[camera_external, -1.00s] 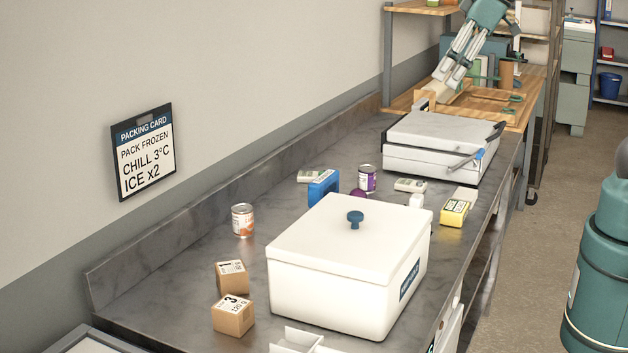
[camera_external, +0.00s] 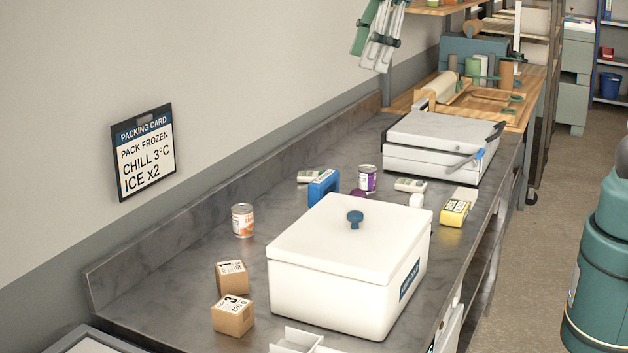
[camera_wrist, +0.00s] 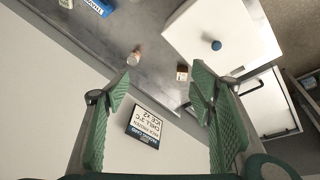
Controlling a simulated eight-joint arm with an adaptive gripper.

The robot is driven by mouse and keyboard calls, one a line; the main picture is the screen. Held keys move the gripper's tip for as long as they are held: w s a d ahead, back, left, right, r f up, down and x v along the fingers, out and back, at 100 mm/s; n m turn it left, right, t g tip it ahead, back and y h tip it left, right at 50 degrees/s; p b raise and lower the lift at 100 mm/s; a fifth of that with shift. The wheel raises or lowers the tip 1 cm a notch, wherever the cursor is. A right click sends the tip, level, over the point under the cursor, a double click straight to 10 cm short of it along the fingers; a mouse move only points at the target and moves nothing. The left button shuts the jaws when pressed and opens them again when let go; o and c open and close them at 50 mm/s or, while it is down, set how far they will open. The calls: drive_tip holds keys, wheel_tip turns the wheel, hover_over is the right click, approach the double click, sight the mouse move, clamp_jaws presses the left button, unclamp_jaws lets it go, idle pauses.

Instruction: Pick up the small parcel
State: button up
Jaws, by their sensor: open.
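Two small brown cardboard parcels stand close together at the near left of the grey counter in the external view: a rear one (camera_external: 232,278) and a front one (camera_external: 233,315) with a "3" and a weight on its label. I cannot tell which is meant by the small parcel. A brown parcel (camera_wrist: 182,73) also shows in the wrist view, near the right fingertip in the picture. My gripper (camera_external: 374,62) is open and empty, high above the counter's far part near the wall. Its spread green fingers show in the wrist view (camera_wrist: 157,88).
A large white lidded box (camera_external: 335,292) stands right of the parcels. A can (camera_external: 243,220) stands behind them, with a purple can (camera_external: 367,179), blue object (camera_external: 323,187) and yellow pack (camera_external: 454,213) beyond. The packing card (camera_external: 143,150) hangs on the wall.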

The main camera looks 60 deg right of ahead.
drive_tip(key=w+a+f+n+g, duration=0.15)
drive_tip(key=w+a, duration=0.25)
drive_tip(key=a, duration=0.5)
drive_tip(key=w+a+f+n, duration=0.1)
drive_tip(key=w+a+n, duration=0.3)
drive_tip(key=a, duration=0.5)
drive_tip(key=n+g+h, duration=0.1)
drive_tip(key=n+g, duration=0.1)
drive_tip(key=n, duration=0.2)
hover_over(232, 304)
wheel_tip(232, 304, down, 33)
drive_tip(key=shift+a+f+p, duration=0.1)
drive_tip(key=shift+f+p, duration=0.05)
drive_tip(key=shift+p, duration=0.15)
drive_tip(key=shift+f, duration=0.45)
drive_tip(key=shift+f, duration=0.1)
drive_tip(key=shift+f, duration=1.2)
drive_tip(key=shift+f, duration=0.1)
drive_tip(key=shift+f, duration=2.5)
drive_tip(key=shift+c, duration=0.6)
